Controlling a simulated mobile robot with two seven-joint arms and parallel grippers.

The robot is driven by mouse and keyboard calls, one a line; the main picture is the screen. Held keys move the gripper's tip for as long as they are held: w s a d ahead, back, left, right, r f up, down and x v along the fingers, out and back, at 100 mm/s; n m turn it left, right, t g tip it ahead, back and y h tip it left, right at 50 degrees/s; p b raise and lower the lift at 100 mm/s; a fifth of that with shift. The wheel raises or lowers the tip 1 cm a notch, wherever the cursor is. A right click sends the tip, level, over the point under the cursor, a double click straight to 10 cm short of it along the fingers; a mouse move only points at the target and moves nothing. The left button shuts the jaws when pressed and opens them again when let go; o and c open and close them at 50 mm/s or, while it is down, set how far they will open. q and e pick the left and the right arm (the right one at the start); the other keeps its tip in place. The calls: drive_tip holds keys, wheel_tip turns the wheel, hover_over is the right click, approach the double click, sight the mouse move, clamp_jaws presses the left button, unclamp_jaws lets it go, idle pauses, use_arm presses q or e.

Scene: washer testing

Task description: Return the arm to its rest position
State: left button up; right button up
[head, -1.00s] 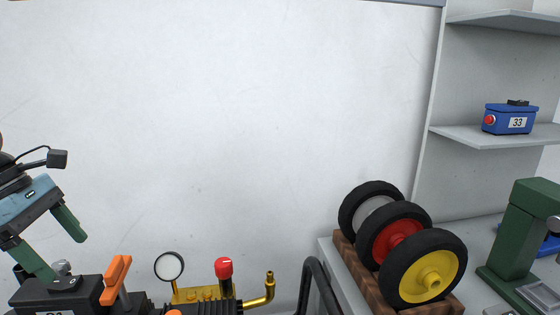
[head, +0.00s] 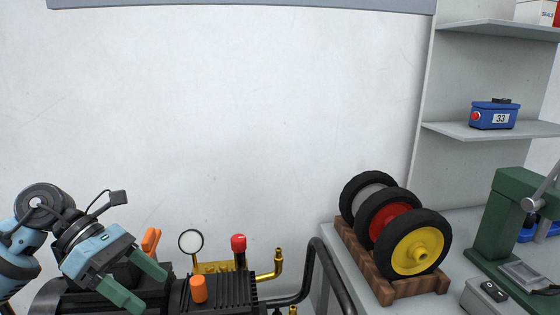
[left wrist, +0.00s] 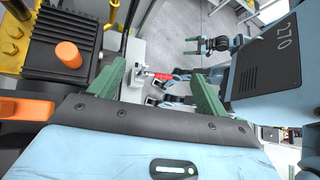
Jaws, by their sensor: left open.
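My left gripper (head: 138,280) is at the lower left of the head view, in front of the black machine (head: 222,288) with orange and red knobs. Its two green fingers are apart with nothing between them. In the left wrist view the fingers (left wrist: 155,85) also stand open and empty, above the floor and parts of my own body. The machine shows at the left of that view, beside the gripper; I cannot tell the exact gap. My right gripper is not in the head view.
A wooden rack (head: 376,267) holds three wheels, with yellow, red and grey hubs, on the grey table at the right. A green press (head: 497,222) stands beside it. A blue box (head: 493,115) marked 33 sits on a shelf. The wall area above the machine is clear.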

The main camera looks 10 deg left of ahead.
use_arm(q)
drive_tip(key=d+f+n+t+h+p, duration=0.1)
drive_tip(key=d+f+n+t+h, duration=0.85)
drive_tip(key=n, duration=0.85)
drive_tip(key=s+a+f+n+t+y, duration=0.1)
drive_tip(key=s+f+n+t+y, duration=0.3)
drive_tip(key=f+n+y, duration=0.6)
drive_tip(key=s+a+f+n+t+y, duration=0.15)
drive_tip(key=s+f+n+y, duration=0.45)
drive_tip(key=f+n, duration=0.65)
drive_tip(key=s+f+n+g+y+p, duration=0.1)
drive_tip(key=s+f+n+g, duration=0.5)
drive_tip(key=s, duration=0.8)
wheel_tip(320, 180, down, 3)
drive_tip(key=shift+s+d+r+n+y, duration=0.15)
drive_tip(key=shift+s+d+n+y, duration=0.2)
drive_tip(key=shift+n, duration=0.4)
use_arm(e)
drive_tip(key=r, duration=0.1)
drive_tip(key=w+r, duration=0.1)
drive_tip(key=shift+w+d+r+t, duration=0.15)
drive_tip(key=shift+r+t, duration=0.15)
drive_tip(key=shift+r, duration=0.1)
use_arm(q)
drive_tip(key=shift+s+a, duration=0.15)
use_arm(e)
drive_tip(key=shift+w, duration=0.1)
